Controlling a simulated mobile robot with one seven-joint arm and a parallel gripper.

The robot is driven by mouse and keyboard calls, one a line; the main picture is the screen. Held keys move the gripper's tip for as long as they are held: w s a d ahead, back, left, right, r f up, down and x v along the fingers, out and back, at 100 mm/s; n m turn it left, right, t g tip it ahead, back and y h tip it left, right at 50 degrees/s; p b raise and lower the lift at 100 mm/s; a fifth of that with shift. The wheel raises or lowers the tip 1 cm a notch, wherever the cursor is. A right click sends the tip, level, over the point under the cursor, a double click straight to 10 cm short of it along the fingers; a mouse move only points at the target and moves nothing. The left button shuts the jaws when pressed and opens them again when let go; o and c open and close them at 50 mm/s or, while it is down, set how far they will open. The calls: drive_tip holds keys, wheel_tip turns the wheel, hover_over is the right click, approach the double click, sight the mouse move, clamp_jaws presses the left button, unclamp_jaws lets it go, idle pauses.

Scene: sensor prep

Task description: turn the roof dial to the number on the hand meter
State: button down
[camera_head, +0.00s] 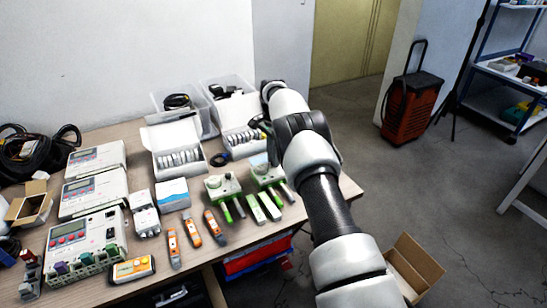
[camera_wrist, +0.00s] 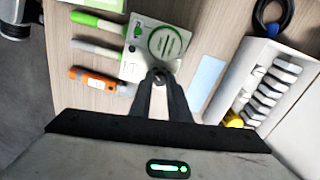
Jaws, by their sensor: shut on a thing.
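In the wrist view a white device with a green-ringed round face (camera_wrist: 165,42) lies under my gripper (camera_wrist: 159,76). The fingertips are closed together at its near edge, around a small dark knob-like part; the grip itself is mostly hidden. In the head view two green-and-white devices stand near the table's right side, one at left (camera_head: 222,186) and one at right (camera_head: 268,174), partly behind my arm. My gripper seems to be over the right one. Several orange handheld meters (camera_head: 192,230) and a yellow one (camera_head: 133,268) lie in front; their numbers are unreadable.
Open white boxes with round parts (camera_head: 175,158) and clear bins stand behind. Grey meters (camera_head: 88,237) fill the table's left. An open cardboard box (camera_head: 412,265) is on the floor at right.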

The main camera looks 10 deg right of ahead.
drive_tip(key=shift+m, duration=0.5)
drive_tip(key=c, duration=1.6)
unclamp_jaws()
drive_tip(key=shift+c, duration=0.2)
drive_tip(key=shift+r, duration=0.1)
wheel_tip(320, 180, up, 17)
drive_tip(key=p, duration=0.4)
drive_tip(key=shift+r, duration=0.15)
